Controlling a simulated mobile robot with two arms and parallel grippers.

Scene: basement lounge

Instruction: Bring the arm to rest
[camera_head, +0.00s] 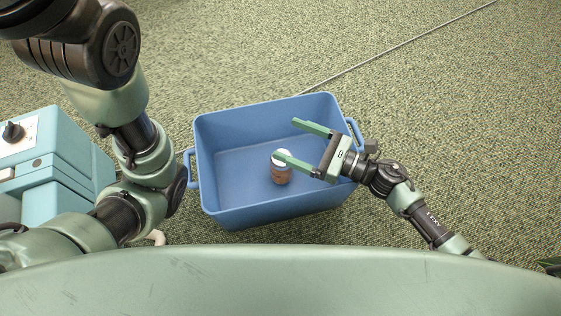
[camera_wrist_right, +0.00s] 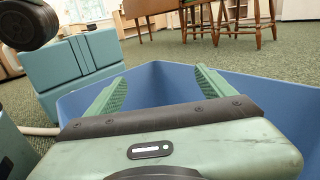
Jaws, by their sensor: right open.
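My right gripper (camera_head: 294,142) is open, with its two green fingers apart and pointing left over the blue bin (camera_head: 233,168). In the right wrist view the open fingers (camera_wrist_right: 158,92) show with nothing seen between them, and the blue bin (camera_wrist_right: 255,90) lies around and beyond them. A small brown jar with a white lid (camera_head: 281,175) is inside the bin; one finger overlaps its lid in the head view. I cannot tell whether they touch. My left arm shows at the left of the head view, folded, but its gripper fingers are not visible.
A teal box-shaped machine with a black knob (camera_head: 48,160) stands left of the bin; it also shows in the right wrist view (camera_wrist_right: 72,68). Wooden stools (camera_wrist_right: 237,22) stand farther off. A thin rod or cable (camera_head: 400,48) crosses the green carpet, which is otherwise clear behind the bin.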

